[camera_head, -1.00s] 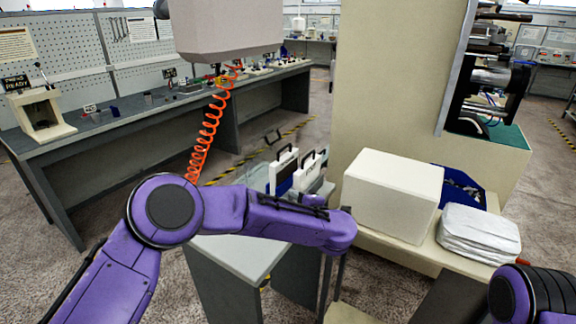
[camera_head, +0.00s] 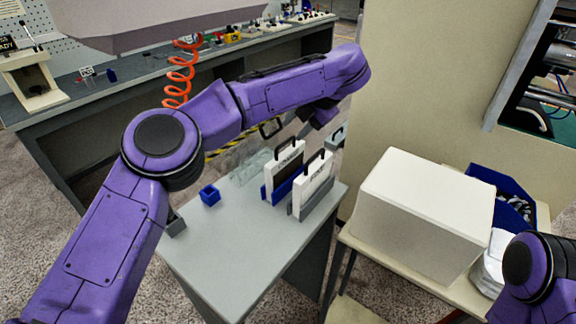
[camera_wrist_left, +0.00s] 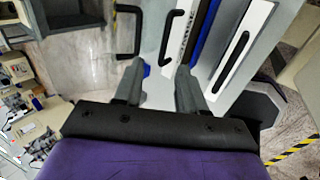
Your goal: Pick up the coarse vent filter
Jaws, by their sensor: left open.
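Two white panel filters with black handles stand upright side by side on the grey table. The rear one (camera_head: 286,158) sits in a blue holder and the front one (camera_head: 313,185) in a grey holder. Their lettering is too small to tell surely which is the coarse vent filter. My left gripper (camera_head: 337,135) is beyond and right of them, partly hidden by my forearm. In the left wrist view my left gripper (camera_wrist_left: 158,76) is open and empty, with a black handle (camera_wrist_left: 174,36) of a lettered white panel just past its fingertips. My right gripper is out of view.
The grey table (camera_head: 225,250) also holds a small blue box (camera_head: 209,194) and clear containers (camera_head: 250,165) behind it. A white box (camera_head: 420,210) and a blue bin (camera_head: 505,190) stand on the cream bench at right. The table's front left is clear.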

